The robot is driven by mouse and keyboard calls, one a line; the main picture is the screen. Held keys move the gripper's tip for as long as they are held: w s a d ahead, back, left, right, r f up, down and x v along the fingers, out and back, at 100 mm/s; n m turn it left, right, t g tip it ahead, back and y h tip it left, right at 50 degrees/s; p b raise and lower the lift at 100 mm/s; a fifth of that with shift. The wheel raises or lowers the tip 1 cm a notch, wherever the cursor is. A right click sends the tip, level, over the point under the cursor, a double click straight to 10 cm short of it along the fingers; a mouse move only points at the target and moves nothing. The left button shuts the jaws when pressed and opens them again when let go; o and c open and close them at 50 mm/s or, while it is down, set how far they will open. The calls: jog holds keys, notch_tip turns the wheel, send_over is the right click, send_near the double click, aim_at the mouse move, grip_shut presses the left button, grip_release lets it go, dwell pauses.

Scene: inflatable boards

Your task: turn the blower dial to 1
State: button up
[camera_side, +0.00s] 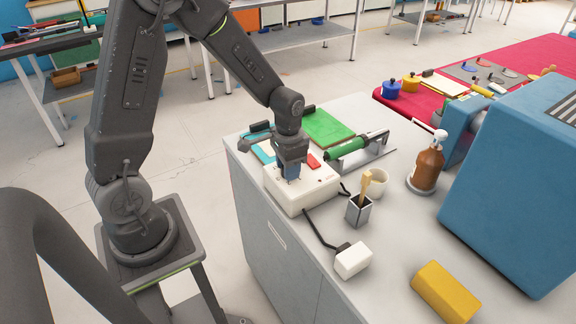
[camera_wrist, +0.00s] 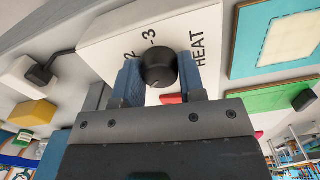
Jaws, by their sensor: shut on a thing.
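The blower is a white box (camera_side: 312,192) on the grey cabinet top; its face also shows in the wrist view (camera_wrist: 110,38). Its black round dial (camera_wrist: 158,72) sits on that face, with the printed marks "2" and "3" and the word "HEAT" around it. My gripper (camera_side: 290,175) points down onto the box. In the wrist view its two blue fingers (camera_wrist: 159,62) stand on either side of the dial, shut on it. The mark "1" and the dial's pointer cannot be made out. In the side view the gripper hides the dial.
A white block (camera_side: 352,260) on a black cord, a small metal cup with a brush (camera_side: 359,211), a white mug (camera_side: 377,183) and a green roller (camera_side: 350,147) are close by. A brown pump bottle (camera_side: 427,167) and yellow block (camera_side: 444,291) stand farther right.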

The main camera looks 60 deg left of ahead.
jog(key=shift+m, duration=0.5)
dwell(0.3)
jog(key=o, duration=0.9)
notch_tip(320, 180, up, 14)
jog(key=shift+f, duration=0.1)
jog(key=s+d+r+n+t, duration=0.1)
jog(key=s+d+r+t, duration=0.1)
jog(key=s, duration=0.3)
jog(key=s+d+r+t, duration=0.1)
jog(key=s+d+r, duration=0.1)
jog(key=s, duration=0.3)
jog(key=s+d+r+n+t, duration=0.1)
jog(key=s+d+r+t, duration=0.1)
jog(key=s+d, duration=0.1)
jog(key=shift+s+d+r+n+t, duration=0.1)
jog(key=shift+s+r+n+t, duration=0.05)
jog(key=shift+s, duration=0.3)
jog(key=shift+s+r+n+t, duration=0.15)
jog(key=shift+s, duration=0.3)
